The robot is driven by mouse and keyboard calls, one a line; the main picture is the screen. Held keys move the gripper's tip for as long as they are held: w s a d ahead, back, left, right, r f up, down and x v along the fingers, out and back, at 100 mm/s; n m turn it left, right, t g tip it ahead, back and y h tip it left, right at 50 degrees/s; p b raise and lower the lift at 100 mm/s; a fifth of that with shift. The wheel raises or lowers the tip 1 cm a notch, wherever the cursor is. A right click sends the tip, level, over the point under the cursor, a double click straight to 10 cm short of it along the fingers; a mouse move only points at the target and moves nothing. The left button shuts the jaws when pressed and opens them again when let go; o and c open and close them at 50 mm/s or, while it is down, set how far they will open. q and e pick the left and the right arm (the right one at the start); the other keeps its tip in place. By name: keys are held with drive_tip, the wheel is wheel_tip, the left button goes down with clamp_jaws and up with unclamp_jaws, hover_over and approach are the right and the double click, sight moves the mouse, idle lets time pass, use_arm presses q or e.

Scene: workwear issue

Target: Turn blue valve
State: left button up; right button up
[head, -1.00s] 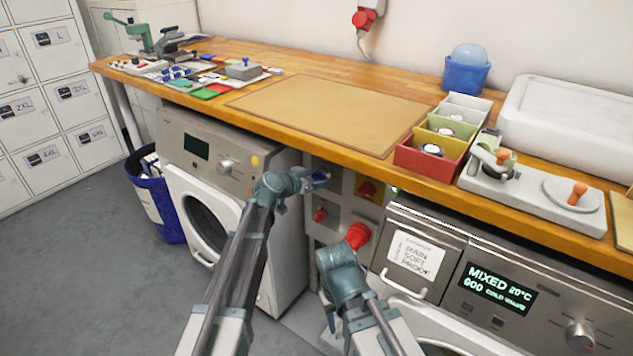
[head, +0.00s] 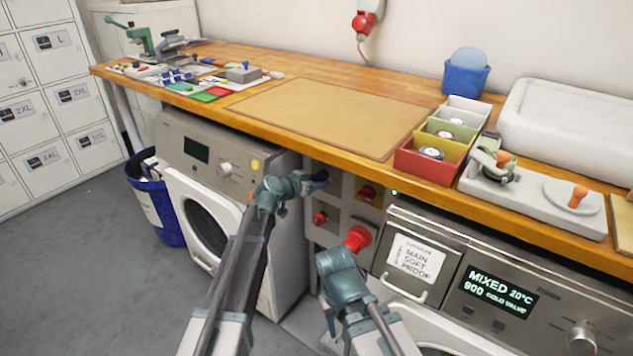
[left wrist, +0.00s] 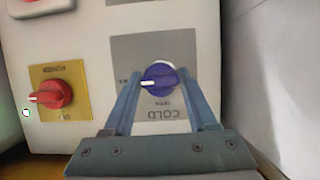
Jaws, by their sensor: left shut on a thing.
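The blue valve (left wrist: 158,78) is a round knob on a grey plate marked COLD, which appears upside down in the left wrist view. Its white pointer mark lies nearly level, towards the left. My left gripper (left wrist: 160,88) has a finger on each side of the knob and is shut on it. In the head view the left gripper (head: 309,182) reaches under the counter edge to the blue valve (head: 321,176), which is mostly hidden there. My right arm is low, in front of the panel. Its gripper (head: 330,310) shows only in part, and its fingers cannot be made out.
A red knob (left wrist: 50,94) on a yellow plate sits beside the valve. Below it in the head view are a smaller red knob (head: 320,218) and a large red fitting (head: 357,239). Washing machines flank the panel; the wooden counter (head: 300,120) overhangs it.

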use_arm(q)
drive_tip(key=n+h, duration=0.1)
drive_tip(key=n, duration=0.1)
drive_tip(key=shift+w+a+f+n+g+h+b, duration=0.1)
drive_tip(key=shift+f+n+g+h+b, duration=0.05)
drive_tip(key=shift+n+g+h+b, duration=0.2)
drive_tip(key=shift+f+n+g+h+b, duration=0.1)
drive_tip(key=shift+n+g+h+b, duration=0.35)
drive_tip(key=shift+n+h+b, duration=0.5)
drive_tip(key=n+h+b, duration=0.1)
drive_tip(key=n+b, duration=0.1)
drive_tip(key=n, duration=0.2)
drive_tip(key=shift+f+h+b, duration=0.1)
drive_tip(key=shift+h+b, duration=0.3)
drive_tip(key=shift+n+h+b, duration=0.8)
drive_tip(key=shift+n+b, duration=0.35)
drive_tip(key=shift+n, duration=0.55)
drive_tip(key=o, duration=1.4)
drive_tip(key=shift+c, duration=0.2)
drive_tip(key=shift+r, duration=0.3)
